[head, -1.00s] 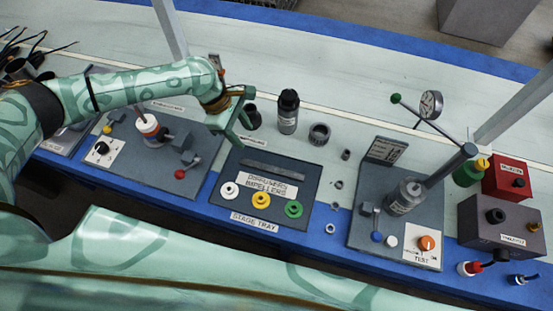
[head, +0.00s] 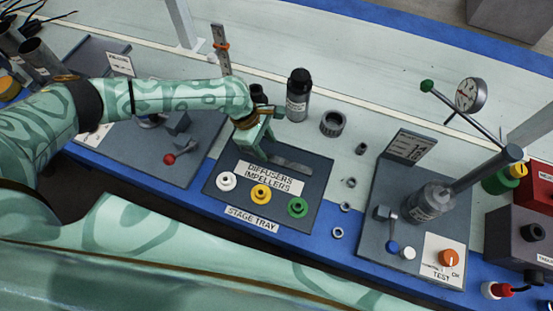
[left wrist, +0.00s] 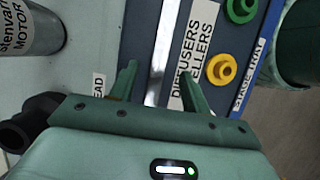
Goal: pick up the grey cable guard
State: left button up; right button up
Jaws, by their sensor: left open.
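The grey cable guard (head: 291,166) is a flat, narrow strip lying at the back of the dark stage tray (head: 318,188), behind the label. In the left wrist view the guard (left wrist: 165,42) is a shiny strip running away from my palm. My left gripper (head: 262,150) points down at the guard's left end and hides that end in the head view. In the left wrist view its two fingers (left wrist: 157,76) are open, one on each side of the strip. I cannot tell whether they touch it. My right gripper is not in view.
White (head: 226,181), yellow (head: 261,194) and green (head: 297,207) impellers sit along the tray's front. A test stand (head: 415,215) is to the right, a fixture plate (head: 150,140) to the left.

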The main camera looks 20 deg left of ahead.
aim_at(276, 160)
pick_arm(q)
jog(key=b+x, duration=0.3)
jog(key=x, duration=0.2)
jog(key=shift+d+f, duration=0.1)
jog(key=shift+d, duration=0.05)
jog(key=shift+r, duration=0.2)
grip_shut()
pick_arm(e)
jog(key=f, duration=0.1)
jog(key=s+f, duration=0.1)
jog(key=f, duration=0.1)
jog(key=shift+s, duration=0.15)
